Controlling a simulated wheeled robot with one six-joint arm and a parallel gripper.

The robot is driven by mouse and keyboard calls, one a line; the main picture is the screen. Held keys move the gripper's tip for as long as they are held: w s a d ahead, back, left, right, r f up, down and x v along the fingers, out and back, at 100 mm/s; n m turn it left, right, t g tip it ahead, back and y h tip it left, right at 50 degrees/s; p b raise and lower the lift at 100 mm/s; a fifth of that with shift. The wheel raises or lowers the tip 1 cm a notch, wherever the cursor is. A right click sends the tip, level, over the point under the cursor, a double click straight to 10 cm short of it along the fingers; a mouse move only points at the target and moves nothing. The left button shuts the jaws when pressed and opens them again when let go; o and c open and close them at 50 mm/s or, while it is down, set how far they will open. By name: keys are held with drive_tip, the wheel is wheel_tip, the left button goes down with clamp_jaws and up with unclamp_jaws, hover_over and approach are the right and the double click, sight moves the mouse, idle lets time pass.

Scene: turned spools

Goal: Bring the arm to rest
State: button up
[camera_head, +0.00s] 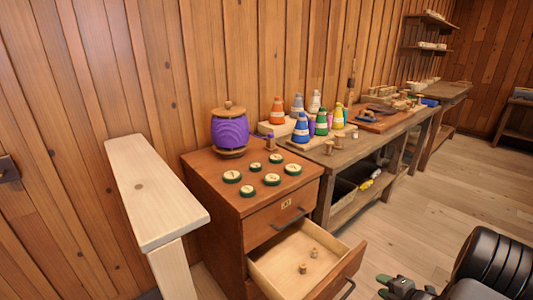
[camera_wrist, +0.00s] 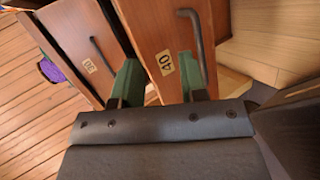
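My gripper (camera_head: 383,286) is at the lower right of the head view, in front of and to the right of the open drawer (camera_head: 290,262). In the wrist view my gripper (camera_wrist: 159,65) shows its two green fingers spread apart with nothing between them. Beyond them are drawer fronts with dark bar handles, one labelled 40 (camera_wrist: 165,62). My gripper appears apart from the handles. My dark arm fills the lower right corner of the head view.
The wooden cabinet (camera_head: 213,185) carries a purple jar (camera_head: 230,131) and several green-rimmed discs. Two small spools lie in the open drawer, which juts out. A workbench (camera_head: 345,150) holds coloured thread cones. A pale ledge (camera_head: 150,195) stands left. Floor (camera_head: 440,190) at right is clear.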

drive_tip(key=w+a+r+m+g+h+p, duration=0.15)
drive_tip(key=r+m+h+p, duration=0.35)
drive_tip(key=r, duration=1)
drive_tip(key=w+a+r+m+g+h+p, duration=0.1)
drive_tip(key=w+a+r+m+h+p, duration=0.15)
drive_tip(key=r+m+p, duration=0.8)
drive_tip(key=s+a+r+m+g+y+p, duration=0.3)
drive_tip(key=s+a+r+m+g+p, duration=0.2)
drive_tip(key=s+a+r, duration=1.1)
wheel_tip(320, 180, up, 4)
drive_tip(key=a+m+p, duration=0.1)
drive_tip(key=a, duration=0.1)
drive_tip(key=shift+s+a+f+m+p, duration=0.25)
drive_tip(key=shift+a+m+p, duration=0.05)
drive_tip(key=shift+a+m, duration=0.05)
